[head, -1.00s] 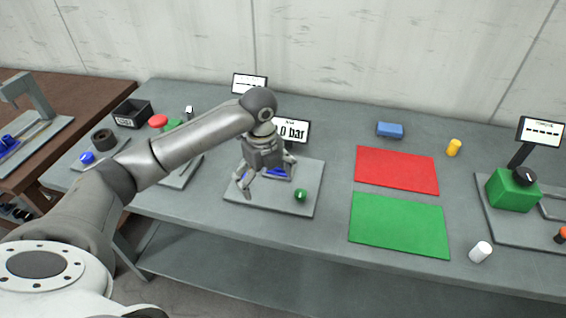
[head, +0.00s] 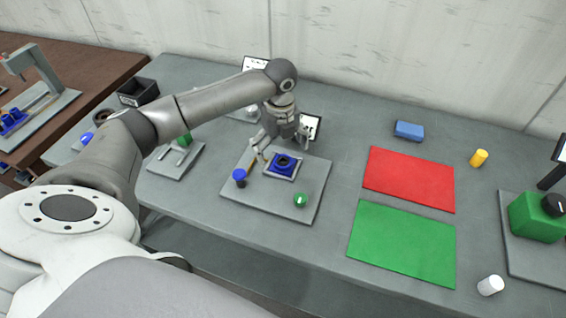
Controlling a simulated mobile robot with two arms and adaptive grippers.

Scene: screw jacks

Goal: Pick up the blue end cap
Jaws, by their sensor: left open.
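My left gripper (head: 281,146) is open, with its fingers pointing down near the back edge of a grey station plate (head: 270,203). On that plate, a square blue part with a dark round opening (head: 284,164) sits in a light frame, just in front of the fingers. A blue round knob-like piece (head: 239,175) is on the left of the plate. A blue block (head: 409,130) lies on the table behind the red mat. I cannot tell which blue piece is the end cap. Nothing shows between the fingers. My right gripper is out of view.
A green button (head: 300,199) is at the plate's right. A small display (head: 310,126) stands behind the gripper. A red mat (head: 409,180) and a green mat (head: 402,243) lie to the right, with yellow (head: 479,158) and white (head: 490,285) cylinders and a green block (head: 535,217) beyond.

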